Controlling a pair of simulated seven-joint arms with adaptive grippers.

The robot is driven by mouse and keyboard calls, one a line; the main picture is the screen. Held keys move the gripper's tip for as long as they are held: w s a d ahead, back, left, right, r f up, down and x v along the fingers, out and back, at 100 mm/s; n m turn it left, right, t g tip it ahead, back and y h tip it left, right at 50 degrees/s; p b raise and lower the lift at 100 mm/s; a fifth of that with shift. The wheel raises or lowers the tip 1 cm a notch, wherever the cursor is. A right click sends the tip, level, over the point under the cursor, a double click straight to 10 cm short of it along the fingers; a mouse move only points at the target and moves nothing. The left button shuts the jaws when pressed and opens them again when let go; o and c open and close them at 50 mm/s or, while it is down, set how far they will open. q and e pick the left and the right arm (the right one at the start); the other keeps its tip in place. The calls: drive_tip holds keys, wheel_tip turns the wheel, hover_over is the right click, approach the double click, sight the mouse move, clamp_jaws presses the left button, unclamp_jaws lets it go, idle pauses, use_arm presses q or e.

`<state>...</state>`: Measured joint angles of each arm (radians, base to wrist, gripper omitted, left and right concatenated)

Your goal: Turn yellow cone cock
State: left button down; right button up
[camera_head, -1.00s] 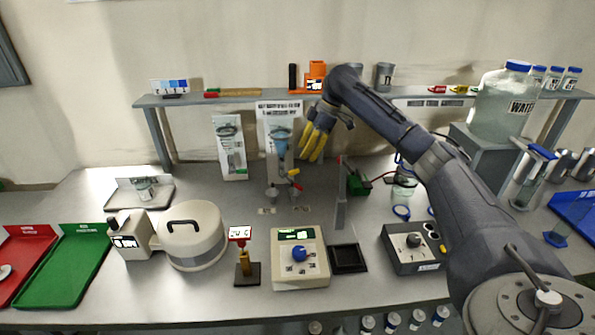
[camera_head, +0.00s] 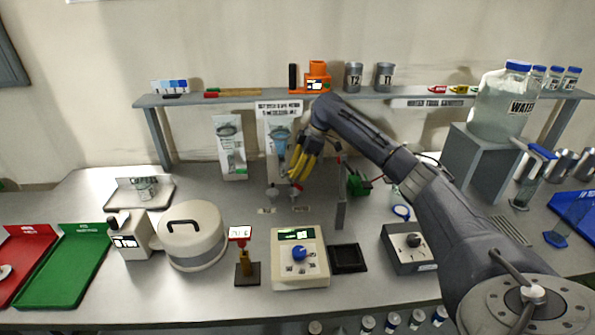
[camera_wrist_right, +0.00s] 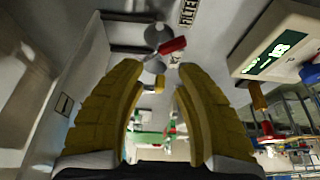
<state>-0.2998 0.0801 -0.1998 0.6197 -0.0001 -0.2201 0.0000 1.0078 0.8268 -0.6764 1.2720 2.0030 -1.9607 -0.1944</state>
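My right gripper (camera_head: 299,174) has yellow fingers pointing down at the small glass and valve assembly at the middle of the bench. In the right wrist view the fingers (camera_wrist_right: 158,72) are spread apart with nothing held. A small yellow piece (camera_wrist_right: 159,84), apparently the yellow cock, shows between them, close to a grey round fitting (camera_wrist_right: 154,65). A red handle (camera_wrist_right: 172,46) lies just beyond the fingertips; it also shows in the head view (camera_head: 297,187), just below them. In the head view the yellow cock cannot be told from the yellow fingers. My left gripper is out of view.
A clear-fronted stand with blue glassware (camera_head: 279,140) is just behind the gripper. An upright grey panel (camera_head: 341,200) stands close on the right. A cream controller (camera_head: 300,270) is in front. A shelf (camera_head: 230,98) runs behind.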

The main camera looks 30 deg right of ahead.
clamp_jaws()
drive_tip(key=shift+a+r+g+h, duration=0.1)
drive_tip(key=shift+r+g+h, duration=0.2)
drive_tip(key=shift+h, duration=0.3)
idle(0.3)
unclamp_jaws()
